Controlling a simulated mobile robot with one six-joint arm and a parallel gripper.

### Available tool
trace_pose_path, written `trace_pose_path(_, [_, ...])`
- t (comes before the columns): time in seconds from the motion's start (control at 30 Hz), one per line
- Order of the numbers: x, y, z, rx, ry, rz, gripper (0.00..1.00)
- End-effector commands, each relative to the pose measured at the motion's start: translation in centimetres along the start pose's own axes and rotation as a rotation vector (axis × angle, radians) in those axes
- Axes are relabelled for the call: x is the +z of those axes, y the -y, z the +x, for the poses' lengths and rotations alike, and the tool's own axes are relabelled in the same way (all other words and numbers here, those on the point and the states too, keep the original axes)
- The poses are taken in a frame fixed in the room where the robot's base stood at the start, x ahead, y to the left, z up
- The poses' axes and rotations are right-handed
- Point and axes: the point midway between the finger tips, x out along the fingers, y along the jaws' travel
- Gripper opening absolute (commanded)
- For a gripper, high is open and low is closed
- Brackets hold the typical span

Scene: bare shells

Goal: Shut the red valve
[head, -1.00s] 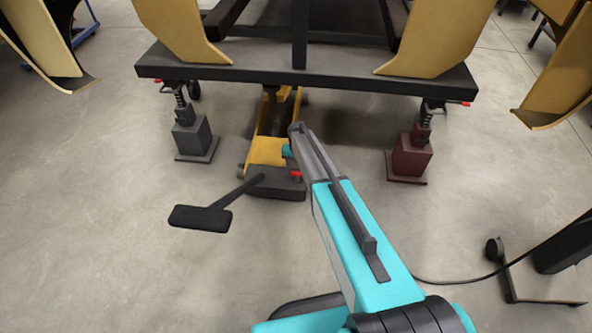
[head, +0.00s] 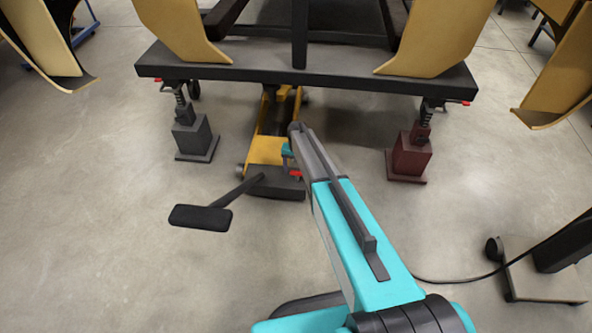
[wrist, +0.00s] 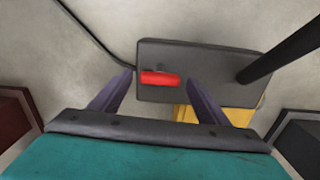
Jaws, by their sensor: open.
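The red valve (wrist: 160,78) is a short red bar on the dark end plate (wrist: 195,92) of the yellow jack. In the wrist view it lies crosswise between my two fingers, nearer the left one. I cannot tell whether a finger touches it. My gripper (wrist: 162,88) is open, with one finger on each side of the valve. In the head view the valve (head: 296,173) shows as a small red piece beside the tip of my arm, which hides part of the jack. The yellow jack (head: 265,150) stands under the dark frame.
A black pedal on a bar (head: 200,217) sticks out from the jack at front left. A dark frame beam (head: 330,78) spans above. A grey stand (head: 195,138) and a dark red stand (head: 410,155) flank the jack. The floor in front is mostly clear.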

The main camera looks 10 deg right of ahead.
Motion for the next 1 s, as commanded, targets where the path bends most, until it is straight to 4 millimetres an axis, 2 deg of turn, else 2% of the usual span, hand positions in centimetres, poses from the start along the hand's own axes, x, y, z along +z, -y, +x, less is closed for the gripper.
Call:
trace_pose_path(0.27, [0.0, 0.0, -2.5, 0.000, -0.002, 0.000, 0.70])
trace_pose_path(0.8, [0.0, 0.0, -11.0, -0.001, -0.002, 0.000, 0.70])
trace_pose_path(1.0, [-0.1, 0.1, -13.1, -0.001, -0.002, 0.000, 0.70])
